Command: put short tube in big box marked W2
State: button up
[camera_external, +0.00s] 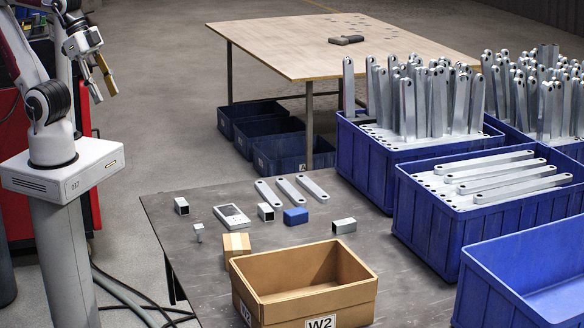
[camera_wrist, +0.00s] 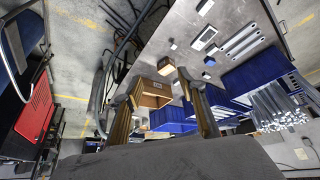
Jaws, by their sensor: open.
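Three short pieces of square grey metal tube lie apart on the dark table: one at the left (camera_external: 181,206), one in the middle (camera_external: 265,212) and one at the right (camera_external: 343,226). The right one looks slightly longer. The big cardboard box marked W2 (camera_external: 308,293) stands open at the table's front, and its visible inside is empty. It also shows in the wrist view (camera_wrist: 151,101). My gripper (camera_external: 104,95) is open and empty, raised at the upper left, well away from the tubes and the box. Its two fingers frame the wrist view (camera_wrist: 160,82).
A small closed carton (camera_external: 237,246) stands by the box. A handheld device (camera_external: 231,215), a blue block (camera_external: 295,216), a bolt (camera_external: 198,231) and three flat bars (camera_external: 290,188) lie nearby. Blue crates (camera_external: 480,232), some full of brackets, line the right. The table's left front is clear.

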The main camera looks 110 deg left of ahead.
jog(key=shift+a, duration=0.1)
jog(key=w+a+f+n+g+h, duration=0.1)
jog(key=w+a+f+n, duration=0.6)
jog(key=w+a+f, duration=0.2)
jog(key=w+a+f+n+g+h, duration=0.1)
jog(key=w+a+f+n, duration=0.6)
jog(key=f, duration=0.5)
jog(key=w+a+f+n+g+h, duration=0.1)
jog(key=w+a+f+n, duration=0.7)
jog(key=w+a+f, duration=0.2)
jog(key=shift+w+a+f+g+h, duration=0.25)
jog(key=shift+w+a+g+h, duration=0.05)
jog(key=shift+w+a+g, duration=0.1)
jog(key=shift+w+a+r+n+t, duration=0.25)
jog(key=shift+w+a+r+n, duration=0.05)
jog(key=shift+w+n, duration=0.5)
jog(key=shift+w+a+r+n+t, duration=0.25)
jog(key=shift+w+a+n, duration=0.1)
jog(key=shift+w+n, duration=0.4)
jog(key=shift+w+a+r+n+t, duration=0.2)
jog(key=shift+w+a+r+n, duration=0.1)
jog(key=shift+w+n, duration=0.5)
jog(key=shift+s+f, duration=0.1)
